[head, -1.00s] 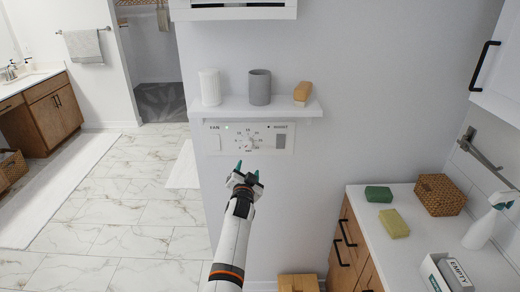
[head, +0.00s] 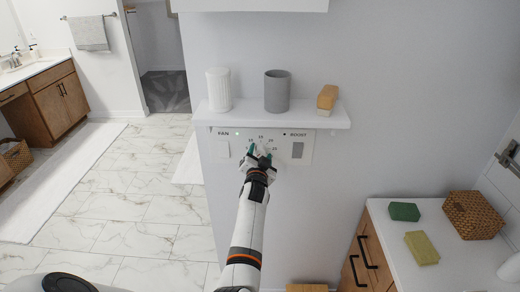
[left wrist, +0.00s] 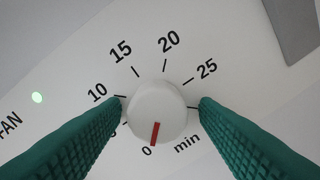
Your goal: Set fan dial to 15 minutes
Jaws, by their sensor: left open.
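The white fan dial (left wrist: 157,110) fills the middle of the left wrist view. Its red pointer mark aims at 0. Labels 10, 15, 20, 25 and "min" ring it, and the label between 0 and 10 is mostly hidden by a finger. In the head view the fan panel (head: 223,150) is on the wall under the shelf, and my gripper hides most of the dial. My left gripper (head: 262,153) is open in front of the panel. Its green fingertips (left wrist: 160,106) stand on both sides of the dial, with no clear grip on it. My right gripper is not in view.
The shelf (head: 225,118) above the panel holds a white ribbed cup (head: 218,90), a grey cup (head: 277,92) and a wooden brush (head: 327,98). A counter (head: 395,235) with sponges and a basket (head: 473,214) is at the right. A green light (left wrist: 37,98) glows by FAN.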

